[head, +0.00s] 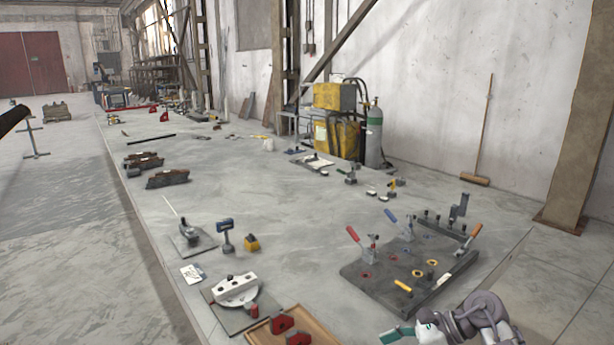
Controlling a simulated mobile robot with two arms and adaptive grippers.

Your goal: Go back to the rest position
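My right arm comes in at the bottom right. Its grey links end in a white part with a green piece at the tip, where my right gripper (408,334) is. It is low at the near edge of the picture, in front of the dark fixture plate (375,285). The fingers are too small and cut off to tell whether they are open or shut, or whether the green piece is held. My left gripper is not in view. A dark rod-like shape (12,120) juts in at the left edge; I cannot tell what it is.
The long grey table (270,215) has a clear middle. The plate carries red-, blue- and yellow-handled clamps. A white angle device (238,290) and a wooden tray (315,335) with red blocks stand near front. Yellow equipment (335,120) and a gas cylinder (374,135) stand behind.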

